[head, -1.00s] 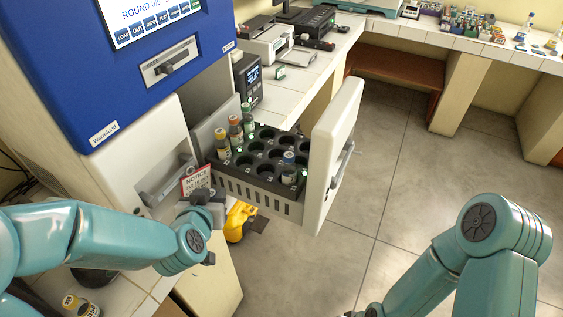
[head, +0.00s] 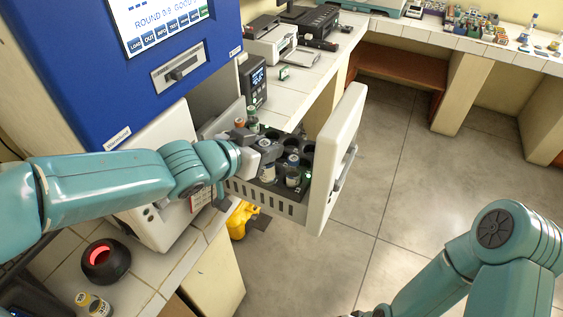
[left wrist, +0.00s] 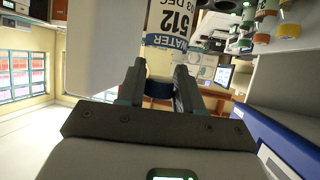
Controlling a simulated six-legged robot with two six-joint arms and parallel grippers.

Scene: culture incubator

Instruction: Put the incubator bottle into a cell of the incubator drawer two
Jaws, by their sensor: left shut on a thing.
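The drawer (head: 262,192), dark with round cells and a white front panel (head: 343,150), stands pulled out below the blue incubator (head: 130,80). My left gripper (head: 268,150) is over it, shut on the incubator bottle (head: 268,173), whose pale lower part shows beneath the fingers. My right gripper is out of view.
A black pot with a red glow (head: 105,258) and a yellow-labelled bottle (head: 92,303) are on the tiled bench. Open floor (head: 420,190) lies right of the drawer.

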